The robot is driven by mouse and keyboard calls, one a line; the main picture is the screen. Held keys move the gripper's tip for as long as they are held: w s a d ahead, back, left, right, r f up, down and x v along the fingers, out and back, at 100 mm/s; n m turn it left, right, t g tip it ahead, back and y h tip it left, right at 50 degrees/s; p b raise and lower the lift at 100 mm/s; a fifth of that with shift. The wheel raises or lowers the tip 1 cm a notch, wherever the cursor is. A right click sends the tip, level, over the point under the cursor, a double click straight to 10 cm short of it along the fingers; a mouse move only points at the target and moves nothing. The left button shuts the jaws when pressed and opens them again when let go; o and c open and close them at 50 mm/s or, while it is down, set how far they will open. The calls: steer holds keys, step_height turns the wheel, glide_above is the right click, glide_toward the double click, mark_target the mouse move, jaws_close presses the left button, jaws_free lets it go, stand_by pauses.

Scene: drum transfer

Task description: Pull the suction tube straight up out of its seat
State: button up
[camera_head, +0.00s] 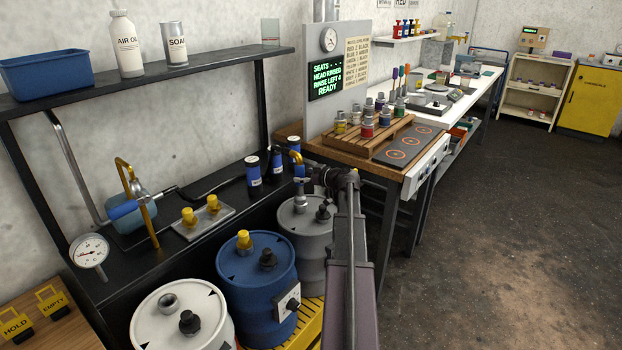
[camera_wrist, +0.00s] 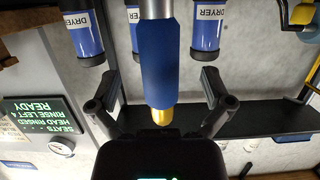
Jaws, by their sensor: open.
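The suction tube (camera_head: 298,171) stands upright at the grey drum (camera_head: 298,232), with a yellow elbow at its top and a blue sleeve below. My gripper (camera_head: 312,179) is beside it, just right of it in the head view. In the wrist view, the tube's blue sleeve (camera_wrist: 159,55) lies between the two open fingers of my gripper (camera_wrist: 159,90), with a visible gap on each side. A yellow part shows at one end of the sleeve and a grey pipe at the other. The tube's seat on the drum is hard to make out.
A blue drum (camera_head: 258,285) and a white drum (camera_head: 182,318) stand nearer. Blue dryer canisters (camera_head: 253,172) stand close behind the tube on the dark bench (camera_head: 120,268). An upper shelf (camera_head: 150,78) runs above. A wooden rack (camera_head: 370,140) with several small bottles is to the right.

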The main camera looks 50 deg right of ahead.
steer(key=shift+x, duration=1)
jaws_close()
stand_by(1.4)
